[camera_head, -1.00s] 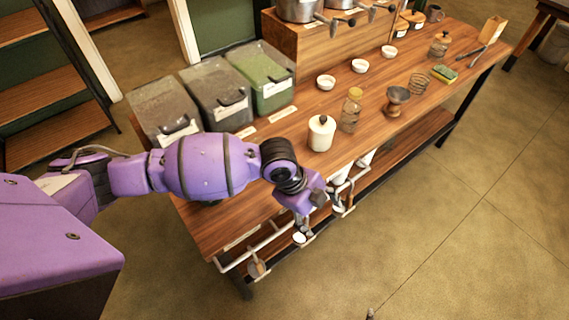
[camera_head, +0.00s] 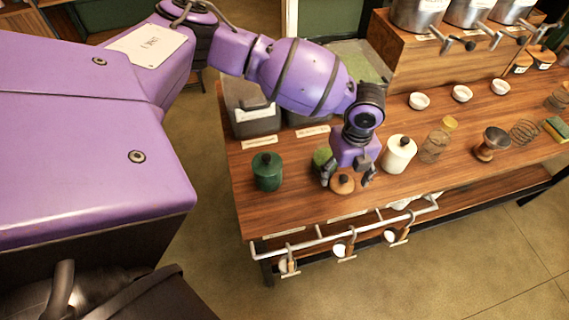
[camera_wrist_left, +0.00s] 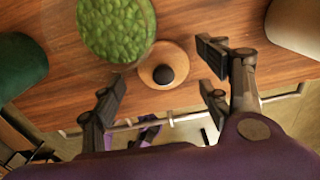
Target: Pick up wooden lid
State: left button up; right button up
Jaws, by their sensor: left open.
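The wooden lid (camera_head: 343,187) is a small round disc with a dark knob, lying near the table's front edge. In the left wrist view the lid (camera_wrist_left: 181,61) lies flat on the tabletop, between the two fingers as seen from above. My left gripper (camera_head: 348,177) points down over the lid, with its fingers spread to either side. The fingers of my left gripper (camera_wrist_left: 165,75) are open and hold nothing. A clear jar of green contents (camera_wrist_left: 115,25) stands right behind the lid. My right gripper is not in view.
A dark green canister (camera_head: 267,173) stands left of the lid and a white canister (camera_head: 398,156) stands to the right. A rail (camera_head: 330,238) with hanging tools runs along the table's front. Grey bins (camera_head: 250,110) stand behind.

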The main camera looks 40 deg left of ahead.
pick_arm(q)
notch_tip(320, 180, down, 2)
jog(key=shift+s+f, duration=0.1)
jog(key=shift+c, duration=0.2)
jog(key=c, duration=0.9)
